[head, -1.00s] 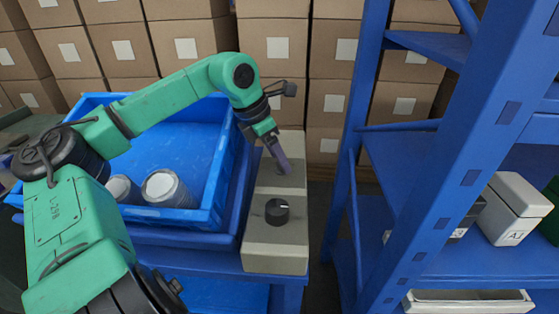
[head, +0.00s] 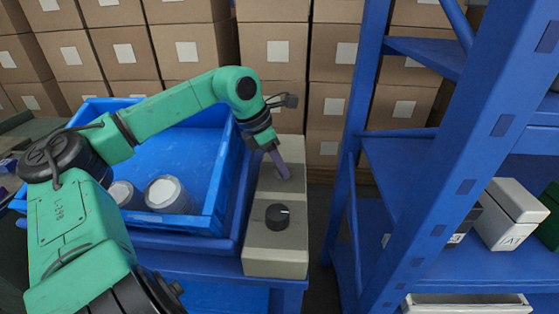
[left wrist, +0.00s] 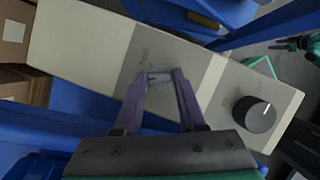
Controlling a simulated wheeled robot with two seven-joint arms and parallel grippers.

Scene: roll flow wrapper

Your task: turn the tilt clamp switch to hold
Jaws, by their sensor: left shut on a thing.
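A long beige control box (head: 275,262) stands beside the blue bin, and it fills much of the left wrist view (left wrist: 75,45). My left gripper (head: 284,176) reaches down onto the grey panel on its far part. In the left wrist view the two purple fingers (left wrist: 160,76) are closed in on a small light grey piece (left wrist: 159,73), which looks like the tilt clamp switch. The fingertips mostly hide it, so its setting cannot be read. Faint lettering lies beside it on the panel, too blurred to read surely. My right gripper is not in view.
A black round knob (head: 277,216) with a white mark sits on the box's near part, apart from my fingers. The blue bin (head: 185,219) holds grey rolls (head: 167,195). A blue rack (head: 435,180) stands close on the right. Stacked cartons (head: 273,45) stand behind.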

